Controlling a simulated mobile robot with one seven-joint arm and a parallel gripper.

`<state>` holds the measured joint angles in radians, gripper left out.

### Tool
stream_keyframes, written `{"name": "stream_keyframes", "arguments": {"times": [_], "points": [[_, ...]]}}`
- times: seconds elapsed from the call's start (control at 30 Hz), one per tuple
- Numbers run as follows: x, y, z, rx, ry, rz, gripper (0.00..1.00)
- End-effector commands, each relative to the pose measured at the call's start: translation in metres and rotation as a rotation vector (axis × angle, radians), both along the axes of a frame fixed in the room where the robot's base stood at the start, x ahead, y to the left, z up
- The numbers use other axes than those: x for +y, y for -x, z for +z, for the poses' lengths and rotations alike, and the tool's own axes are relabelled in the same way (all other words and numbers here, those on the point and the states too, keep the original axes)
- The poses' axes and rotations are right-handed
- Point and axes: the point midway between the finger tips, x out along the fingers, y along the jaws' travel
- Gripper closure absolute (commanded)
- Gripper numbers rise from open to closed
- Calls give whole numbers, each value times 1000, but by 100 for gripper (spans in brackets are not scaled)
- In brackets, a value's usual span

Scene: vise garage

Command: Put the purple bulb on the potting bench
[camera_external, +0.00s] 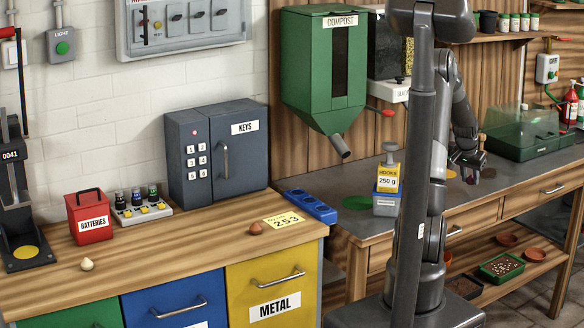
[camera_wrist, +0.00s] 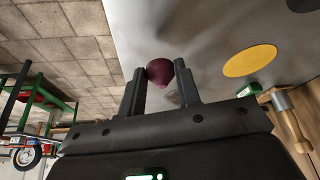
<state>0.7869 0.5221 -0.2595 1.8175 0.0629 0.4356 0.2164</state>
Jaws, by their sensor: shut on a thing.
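The purple bulb (camera_wrist: 160,72) is dark and round. In the wrist view it sits between the two fingertips of my gripper (camera_wrist: 161,88), which is shut on it. In the external view my gripper (camera_external: 467,172) is low over the right part of the grey-topped potting bench (camera_external: 325,182), close to its surface. The bulb is hard to make out there. The grey bench top (camera_wrist: 215,30) also shows behind the bulb in the wrist view. I cannot tell whether the bulb touches the bench.
A yellow disc (camera_wrist: 249,61) lies on the bench beside my gripper. A green tray with a clear cover (camera_external: 522,138) stands to the right. A green compost hopper (camera_external: 310,85) hangs above.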

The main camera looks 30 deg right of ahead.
Motion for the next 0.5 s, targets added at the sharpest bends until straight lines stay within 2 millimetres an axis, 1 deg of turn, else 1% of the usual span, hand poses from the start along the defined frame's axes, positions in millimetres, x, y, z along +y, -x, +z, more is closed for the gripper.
{"name": "stream_keyframes", "arguments": {"times": [0.03,0.1,0.17,0.5], "points": [[0,1,-10,2,-4,0,91],[0,1,-20,2,-3,0,91],[0,1,-25,1,-3,-1,91],[0,1,-29,0,-1,0,91]]}}
